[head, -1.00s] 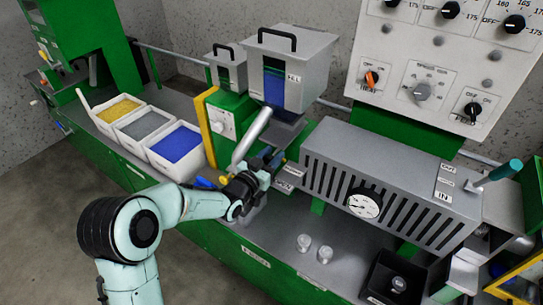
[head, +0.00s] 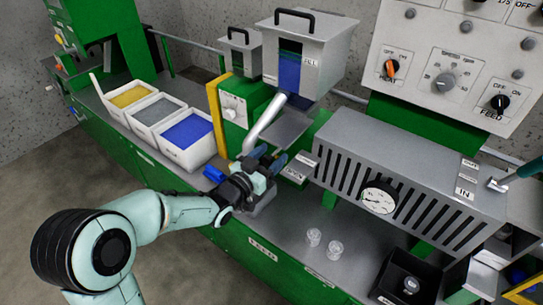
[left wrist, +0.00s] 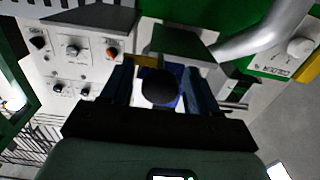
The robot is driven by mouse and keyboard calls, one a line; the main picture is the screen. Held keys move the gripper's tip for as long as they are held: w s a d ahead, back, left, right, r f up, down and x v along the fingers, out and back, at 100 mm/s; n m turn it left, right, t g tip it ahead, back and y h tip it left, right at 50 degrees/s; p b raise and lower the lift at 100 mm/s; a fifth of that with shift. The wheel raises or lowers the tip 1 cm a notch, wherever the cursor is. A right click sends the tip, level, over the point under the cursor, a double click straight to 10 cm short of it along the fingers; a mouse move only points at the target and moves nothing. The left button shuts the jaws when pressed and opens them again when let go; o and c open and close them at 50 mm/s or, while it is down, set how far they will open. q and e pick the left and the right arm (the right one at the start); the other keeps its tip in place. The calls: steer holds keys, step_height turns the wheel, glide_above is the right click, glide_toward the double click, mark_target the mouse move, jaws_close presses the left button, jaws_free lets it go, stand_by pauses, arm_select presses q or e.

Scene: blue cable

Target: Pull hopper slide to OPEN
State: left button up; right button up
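The grey hopper (head: 333,55) with a black top handle stands at the upper middle in the head view, with blue material (head: 289,72) showing in its front. A grey plate (head: 292,124) is below it. An OPEN label (head: 294,174) is on the green machine front, just right of my left gripper (head: 271,159). In the left wrist view, a round black knob (left wrist: 160,88) lies between the two dark blue fingers of the left gripper (left wrist: 159,82). The fingers are apart, with narrow gaps beside the knob; I cannot tell contact. My right gripper is not in view.
A slanted grey tube (head: 264,122) runs close above my left gripper. White bins of yellow, grey and blue pellets (head: 187,132) stand to the left.

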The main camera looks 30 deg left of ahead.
arm_select(q)
steer(key=s+a, duration=0.1)
steer(key=s, duration=1.2)
steer(key=shift+s, duration=0.3)
steer(key=shift+w+f, duration=0.1)
steer(key=shift+f, duration=0.05)
steer(key=d+f+n+g+p, duration=0.2)
steer(key=d+f+g+p, duration=0.15)
steer(key=f, duration=0.75)
steer(key=d+f+n+g+p, duration=0.2)
steer(key=f+g, duration=0.3)
steer(key=f, duration=0.7)
steer(key=s+d+f+g+h+p, duration=0.1)
steer(key=s+d+f+g+p, duration=0.1)
steer(key=s+d+f+g, duration=0.3)
steer(key=s+d+f+g+h+p, duration=0.1)
steer(key=s+d+f+g, duration=0.4)
steer(key=s, duration=0.9)
steer(key=d+f+p, duration=0.1)
steer(key=d+f, duration=0.2)
steer(key=shift+d+n+p, duration=0.25)
steer(key=shift+n+p, duration=0.05)
steer(key=shift+n, duration=0.1)
steer(key=shift+g, duration=0.25)
